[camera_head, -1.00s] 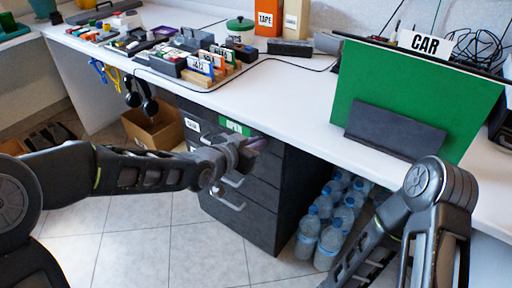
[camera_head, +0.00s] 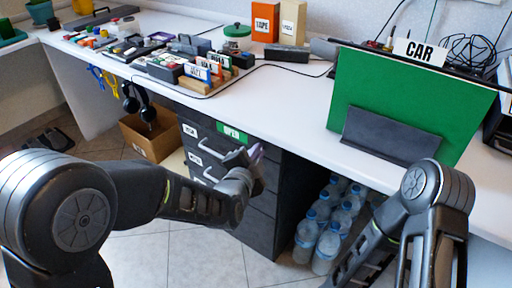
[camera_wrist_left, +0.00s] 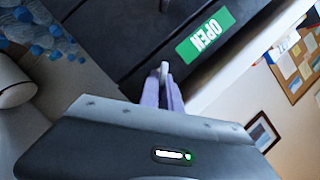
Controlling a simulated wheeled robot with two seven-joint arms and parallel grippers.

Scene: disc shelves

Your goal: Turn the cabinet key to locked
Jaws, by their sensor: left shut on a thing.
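The dark drawer cabinet (camera_head: 262,200) stands under the white desk, with a green OPEN sign (camera_head: 232,132) at its top. The sign shows upside down in the left wrist view (camera_wrist_left: 205,36). My left gripper (camera_head: 256,153) is at the upper right of the cabinet front. In the left wrist view its purple fingers (camera_wrist_left: 163,88) are shut on a small pale key (camera_wrist_left: 164,70) at the dark cabinet front, below the sign in that picture. The fingers hide most of the key and its lock. My right arm is at the right; its gripper is out of view.
Several water bottles (camera_head: 327,240) stand right of the cabinet under the desk. A cardboard box (camera_head: 150,137) is on the floor to its left. Above, the desk (camera_head: 285,88) holds a green CAR board (camera_head: 385,95) and several small items. The tiled floor in front is clear.

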